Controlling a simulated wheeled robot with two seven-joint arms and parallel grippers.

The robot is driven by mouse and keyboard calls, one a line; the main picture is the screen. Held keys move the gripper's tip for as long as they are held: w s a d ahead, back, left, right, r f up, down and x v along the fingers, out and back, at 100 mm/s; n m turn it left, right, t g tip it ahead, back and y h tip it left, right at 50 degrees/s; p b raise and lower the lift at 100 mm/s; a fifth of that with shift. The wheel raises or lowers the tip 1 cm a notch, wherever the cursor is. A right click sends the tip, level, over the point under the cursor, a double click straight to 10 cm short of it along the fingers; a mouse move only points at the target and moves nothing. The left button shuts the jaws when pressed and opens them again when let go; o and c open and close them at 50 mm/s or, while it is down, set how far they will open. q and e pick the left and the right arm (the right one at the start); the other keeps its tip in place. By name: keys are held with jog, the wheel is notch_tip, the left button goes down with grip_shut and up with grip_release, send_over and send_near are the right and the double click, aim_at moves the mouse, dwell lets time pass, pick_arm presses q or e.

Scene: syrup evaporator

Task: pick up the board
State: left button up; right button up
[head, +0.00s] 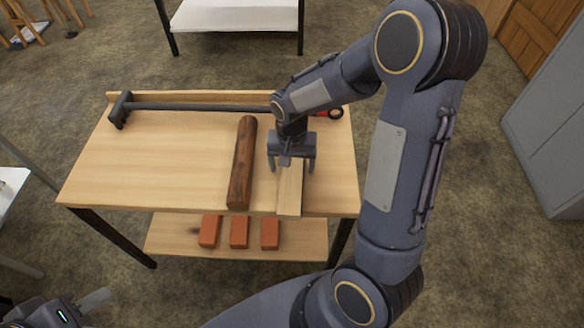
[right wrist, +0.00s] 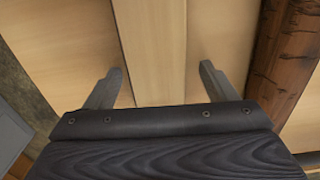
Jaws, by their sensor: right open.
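The board (head: 289,198) is a pale, narrow wooden plank lying flat on the light wooden table, its near end close to the front edge. It also shows in the right wrist view (right wrist: 152,45), running up the picture between my fingers. My right gripper (head: 291,168) is open over the board, with one finger on each side of it. The fingers do not appear to press on the board; their exact height is unclear. The gripper hides the board's far part in the head view. My left gripper (head: 92,302) is only partly visible at the bottom left, away from the table.
A dark round log (head: 242,160) lies left of the board, also in the right wrist view (right wrist: 290,50). A long dark-handled tool (head: 190,106) lies along the table's back. Three red bricks (head: 239,231) rest on the lower shelf. The table's (head: 150,160) left half is mostly clear.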

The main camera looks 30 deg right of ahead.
jog(key=c, duration=0.5)
jog(key=shift+s+d, duration=0.2)
jog(key=shift+s, duration=0.05)
jog(key=c, duration=0.7)
jog(key=shift+r, duration=0.1)
jog(key=shift+c, duration=0.2)
